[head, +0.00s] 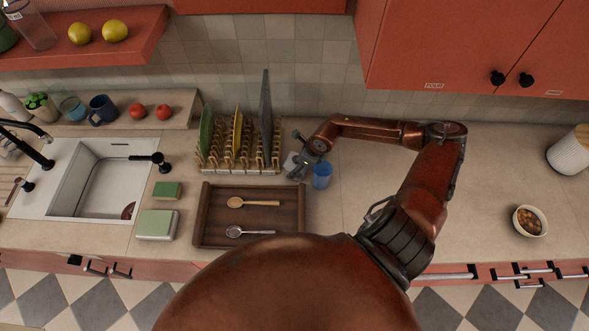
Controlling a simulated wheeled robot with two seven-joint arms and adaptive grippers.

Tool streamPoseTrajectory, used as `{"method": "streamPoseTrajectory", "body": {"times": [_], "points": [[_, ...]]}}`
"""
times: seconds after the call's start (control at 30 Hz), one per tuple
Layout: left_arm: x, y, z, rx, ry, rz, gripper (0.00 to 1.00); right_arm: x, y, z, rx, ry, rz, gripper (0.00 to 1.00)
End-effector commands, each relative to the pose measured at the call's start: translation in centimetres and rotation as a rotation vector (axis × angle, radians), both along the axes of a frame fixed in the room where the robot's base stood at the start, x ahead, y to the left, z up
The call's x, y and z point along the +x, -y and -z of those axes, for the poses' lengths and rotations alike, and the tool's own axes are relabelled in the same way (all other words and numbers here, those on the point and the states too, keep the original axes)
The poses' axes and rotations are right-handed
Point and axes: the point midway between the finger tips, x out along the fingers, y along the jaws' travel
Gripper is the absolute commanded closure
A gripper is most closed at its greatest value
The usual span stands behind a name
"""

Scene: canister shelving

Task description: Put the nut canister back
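A white ribbed canister (568,153) with a wood-coloured top stands on the counter at the right edge, partly cut off. I cannot tell what it holds. A clear canister (35,30) stands on the upper left shelf, its contents unclear. A white bowl (518,229) of brown nut-like pieces sits on the counter at the right. My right gripper (296,165) is far left of the bowl and white canister, low over the counter between the dish rack and a blue cup (322,176). Its fingers are too small to read. My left gripper is out of view.
A dish rack (236,163) with plates stands against the back wall. A brown tray (200,215) with two spoons lies in front of it. The sink (70,180) is at the left. Red cabinets (460,45) overhang the right. The counter's right half is mostly clear.

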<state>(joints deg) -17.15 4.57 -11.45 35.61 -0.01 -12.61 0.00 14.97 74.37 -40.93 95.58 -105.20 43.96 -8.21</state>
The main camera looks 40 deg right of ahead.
Motion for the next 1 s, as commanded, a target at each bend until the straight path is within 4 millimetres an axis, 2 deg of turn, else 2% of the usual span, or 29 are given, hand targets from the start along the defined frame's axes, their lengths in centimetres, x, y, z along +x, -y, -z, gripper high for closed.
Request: {"method": "streamPoseTrajectory", "body": {"times": [0.23,0.4,0.77,1.0], "points": [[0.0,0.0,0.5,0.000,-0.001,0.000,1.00,0.1,0.1,-0.8,-0.001,0.004,-0.002,0.79],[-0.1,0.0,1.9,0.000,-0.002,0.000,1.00,0.1,0.1,-2.9,-0.003,0.005,-0.002,0.79],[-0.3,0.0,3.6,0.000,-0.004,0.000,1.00,-4.1,-3.5,-9.2,-0.004,0.002,-0.006,0.79],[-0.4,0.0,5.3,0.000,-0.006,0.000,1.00,-7.9,-6.9,-11.2,-0.002,0.002,-0.006,0.79]]}}
